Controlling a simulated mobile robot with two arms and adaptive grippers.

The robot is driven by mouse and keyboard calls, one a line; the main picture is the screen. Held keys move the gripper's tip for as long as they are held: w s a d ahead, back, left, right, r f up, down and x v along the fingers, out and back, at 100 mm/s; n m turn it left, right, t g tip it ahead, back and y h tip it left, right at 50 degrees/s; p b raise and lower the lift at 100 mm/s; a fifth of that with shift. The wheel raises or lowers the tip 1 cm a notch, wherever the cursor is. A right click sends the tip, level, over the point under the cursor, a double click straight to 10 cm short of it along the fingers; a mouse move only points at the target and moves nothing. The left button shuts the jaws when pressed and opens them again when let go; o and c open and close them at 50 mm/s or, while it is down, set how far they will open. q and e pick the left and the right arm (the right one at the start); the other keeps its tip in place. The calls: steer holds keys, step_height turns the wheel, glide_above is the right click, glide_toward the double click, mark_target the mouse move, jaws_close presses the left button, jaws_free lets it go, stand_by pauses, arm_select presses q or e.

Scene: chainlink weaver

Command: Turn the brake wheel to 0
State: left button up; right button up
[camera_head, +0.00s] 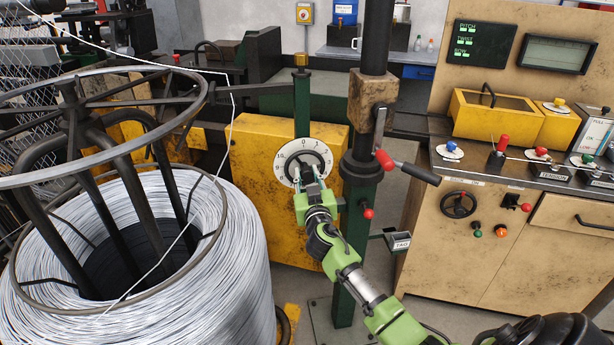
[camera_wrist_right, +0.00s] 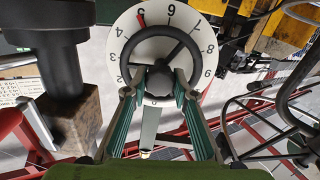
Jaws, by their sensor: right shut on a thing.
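The brake wheel (camera_wrist_right: 177,50) is a dark spoked handwheel in front of a white numbered dial (camera_head: 303,148). In the right wrist view the dial (camera_wrist_right: 186,16) shows 6 near the top, and a red pointer (camera_wrist_right: 141,18) sits at about 5. My right gripper (camera_head: 306,176) reaches the wheel from below right in the head view. In the right wrist view its teal fingers (camera_wrist_right: 160,82) are shut on the wheel's hub. The fingers hide the lower dial. My left gripper is out of view.
A large wire coil (camera_head: 225,265) under a dark spoked ring stands left of the box. A dark green post (camera_head: 345,265) with a red-tipped lever (camera_head: 410,167) rises right of the wheel, close to my right arm. A control console (camera_head: 430,240) stands further right.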

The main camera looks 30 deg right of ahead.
steer(key=n+b, duration=0.1)
steer(key=n, duration=0.2)
steer(key=shift+f+n, duration=0.15)
steer(key=shift+n, duration=0.15)
steer(key=n, duration=0.3)
steer(key=shift+n+b, duration=0.4)
steer(key=n, duration=0.3)
steer(key=shift+n, duration=0.4)
steer(key=n, duration=0.3)
steer(key=shift+a+n+t, duration=0.1)
steer(key=shift+n+t, duration=0.2)
steer(key=n+p, duration=0.1)
steer(key=n, duration=0.3)
steer(key=shift+y, duration=0.4)
steer(key=n+p, duration=0.1)
steer(key=n, duration=0.2)
steer(key=shift+n, duration=0.3)
steer(key=n+p, duration=0.2)
steer(key=n, duration=0.2)
steer(key=shift+n, duration=0.3)
steer(key=shift+f+n+p, duration=0.2)
steer(key=shift+n+p, duration=0.4)
steer(key=shift+n, duration=1)
